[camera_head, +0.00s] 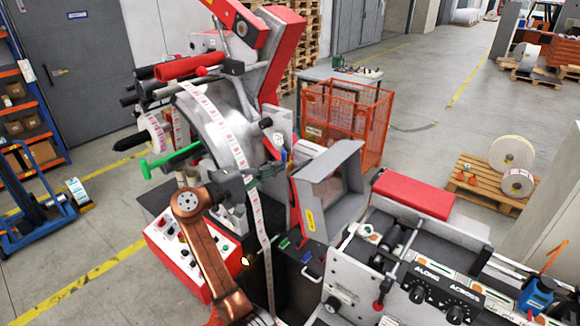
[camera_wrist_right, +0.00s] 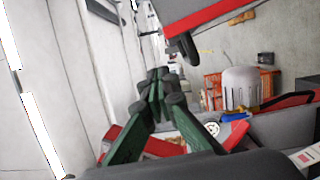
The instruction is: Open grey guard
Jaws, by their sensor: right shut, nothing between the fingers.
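The grey guard (camera_head: 346,168) is a boxy grey frame with a window-like panel, right of the paper web in the middle of the head view. It stands tilted above the machine deck; I cannot tell if it is shut fully. My right gripper (camera_head: 272,168) is left of the guard, close to the web and apart from the guard. In the right wrist view its dark green fingers (camera_wrist_right: 157,82) meet at the tips, with nothing between them. A grey panel with a red edge (camera_wrist_right: 205,14) hangs above them; I cannot tell which part it is. My left gripper is out of view.
A button panel (camera_head: 190,248) is at lower left. A red cover (camera_head: 413,194) and the printing deck (camera_head: 440,270) lie right of the guard. An orange mesh crate (camera_head: 345,110) stands behind.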

